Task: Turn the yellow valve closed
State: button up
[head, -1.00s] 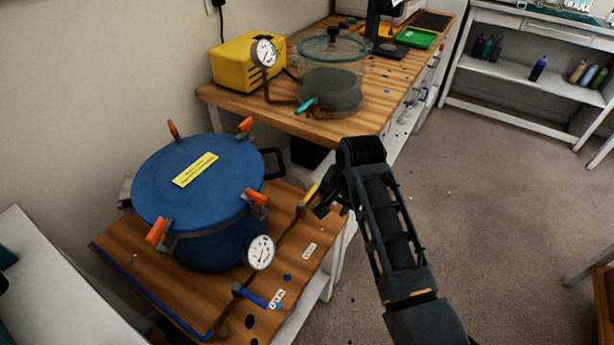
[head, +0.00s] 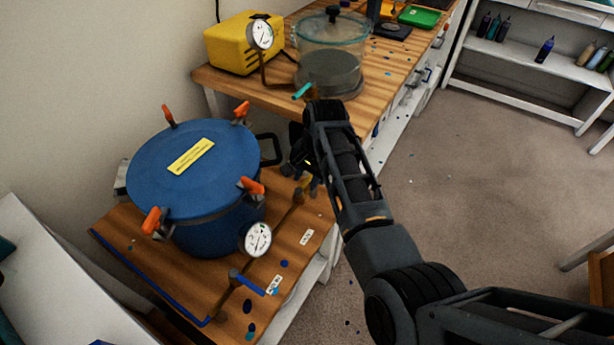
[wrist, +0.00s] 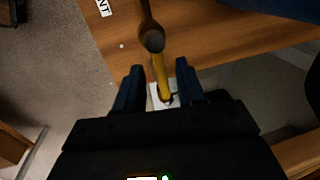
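The yellow valve (wrist: 159,78) shows in the wrist view as a narrow yellow lever at the end of a brass pipe (wrist: 149,20). My gripper (wrist: 160,72) is open, with one dark finger on each side of the lever and visible gaps between. In the head view, my gripper (head: 311,178) is over the right edge of the low wooden bench, and only a bit of the yellow valve (head: 304,183) shows beside it. The rest of the lever is hidden by my gripper there.
A blue pressure pot (head: 170,170) with orange clamps stands left of my gripper. A round gauge (head: 257,239) and a blue valve handle (head: 250,284) sit along the pipe nearer the front. A glass chamber (head: 330,65) stands on the bench behind.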

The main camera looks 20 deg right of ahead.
jog(key=shift+f, duration=0.15)
jog(key=shift+c, duration=0.3)
grip_shut()
dwell(0.3)
